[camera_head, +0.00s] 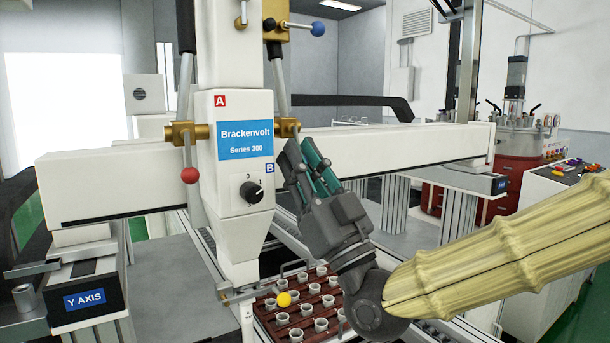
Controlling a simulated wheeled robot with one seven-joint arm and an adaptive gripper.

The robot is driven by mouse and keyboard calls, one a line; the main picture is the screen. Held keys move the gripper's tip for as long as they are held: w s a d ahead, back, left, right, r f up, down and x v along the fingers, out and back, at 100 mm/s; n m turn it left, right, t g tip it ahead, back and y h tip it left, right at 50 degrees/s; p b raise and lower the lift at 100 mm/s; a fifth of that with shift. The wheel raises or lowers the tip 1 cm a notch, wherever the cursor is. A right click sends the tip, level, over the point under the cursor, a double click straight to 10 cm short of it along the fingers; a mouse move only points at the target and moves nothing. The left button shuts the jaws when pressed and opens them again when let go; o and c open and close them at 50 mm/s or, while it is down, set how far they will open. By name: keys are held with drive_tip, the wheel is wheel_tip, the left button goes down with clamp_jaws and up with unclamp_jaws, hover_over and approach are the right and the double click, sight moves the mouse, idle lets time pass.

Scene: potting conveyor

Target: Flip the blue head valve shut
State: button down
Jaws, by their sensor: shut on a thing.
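A blue ball knob (318,29) sits on the end of a short lever at the top of the white machine head. The lever runs roughly level to the right from a brass fitting (275,33). My gripper (300,148) is well below this knob, beside the head, with its green fingers pointing up and left. The fingertips are close to the lower right brass valve (286,127), near the blue B label. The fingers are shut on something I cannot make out. Any handle on that lower valve is hidden, and I cannot tell whether the fingers touch its body.
A red ball handle (190,175) hangs from the left brass valve (187,134). A black selector knob (252,192) is on the head front. The white crossbeam (400,147) runs behind my gripper.

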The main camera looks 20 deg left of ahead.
drive_tip(key=shift+s+m+t+h, duration=0.1)
drive_tip(key=shift+m+t+h, duration=0.4)
drive_tip(key=shift+m+t, duration=0.3)
drive_tip(key=c, duration=1.3)
unclamp_jaws()
drive_tip(key=shift+g, duration=0.3)
